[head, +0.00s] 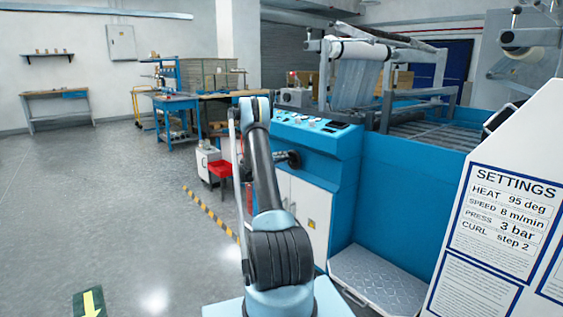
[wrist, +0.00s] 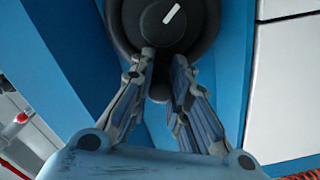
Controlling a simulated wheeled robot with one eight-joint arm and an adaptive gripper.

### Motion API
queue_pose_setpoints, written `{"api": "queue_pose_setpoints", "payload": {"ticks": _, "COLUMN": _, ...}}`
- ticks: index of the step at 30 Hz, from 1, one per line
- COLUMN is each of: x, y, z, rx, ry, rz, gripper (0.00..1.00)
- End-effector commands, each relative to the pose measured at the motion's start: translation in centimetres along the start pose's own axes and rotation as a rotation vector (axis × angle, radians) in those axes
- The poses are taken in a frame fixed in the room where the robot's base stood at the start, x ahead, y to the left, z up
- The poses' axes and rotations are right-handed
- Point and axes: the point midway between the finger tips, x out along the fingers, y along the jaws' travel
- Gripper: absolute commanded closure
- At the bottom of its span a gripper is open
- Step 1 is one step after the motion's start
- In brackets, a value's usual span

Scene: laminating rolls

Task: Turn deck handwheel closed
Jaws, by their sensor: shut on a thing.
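The deck handwheel (wrist: 135,20) shows in the wrist view as a dark round wheel with a white mark on its hub, at the top against the blue machine side. My gripper (wrist: 163,60) has its two fingers at the wheel's lower rim. The fingers are shut on a dark part there, and its exact shape is partly hidden between them. In the head view a dark knob-like part (head: 293,158), likely the handwheel, sticks out from the blue machine front beside my arm. My gripper is hidden there behind my arm.
The blue machine cabinet (head: 340,150) with white doors (head: 309,215) stands right of my arm. A metal step (head: 380,281) and a settings board (head: 500,220) are at the right. Open floor (head: 90,200) lies left.

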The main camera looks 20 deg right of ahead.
Motion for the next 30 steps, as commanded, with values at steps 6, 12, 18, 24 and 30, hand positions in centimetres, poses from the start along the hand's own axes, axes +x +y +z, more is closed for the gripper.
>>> {"api": "queue_pose_setpoints", "payload": {"ticks": 6, "x": 0.1, "y": 0.1, "z": 0.1, "rx": 0.006, "ry": -0.002, "rz": 0.002, "gripper": 1.00}}
{"api": "queue_pose_setpoints", "payload": {"ticks": 12, "x": 0.1, "y": 0.1, "z": 0.1, "rx": 0.005, "ry": -0.003, "rz": 0.002, "gripper": 1.00}}
{"api": "queue_pose_setpoints", "payload": {"ticks": 18, "x": 0.1, "y": 0.1, "z": 0.1, "rx": 0.005, "ry": -0.002, "rz": 0.002, "gripper": 0.62}}
{"api": "queue_pose_setpoints", "payload": {"ticks": 24, "x": 0.0, "y": 0.1, "z": 0.1, "rx": 0.005, "ry": -0.001, "rz": 0.001, "gripper": 0.62}}
{"api": "queue_pose_setpoints", "payload": {"ticks": 30, "x": -1.0, "y": 0.0, "z": 0.0, "rx": 0.005, "ry": 0.000, "rz": 0.000, "gripper": 0.62}}
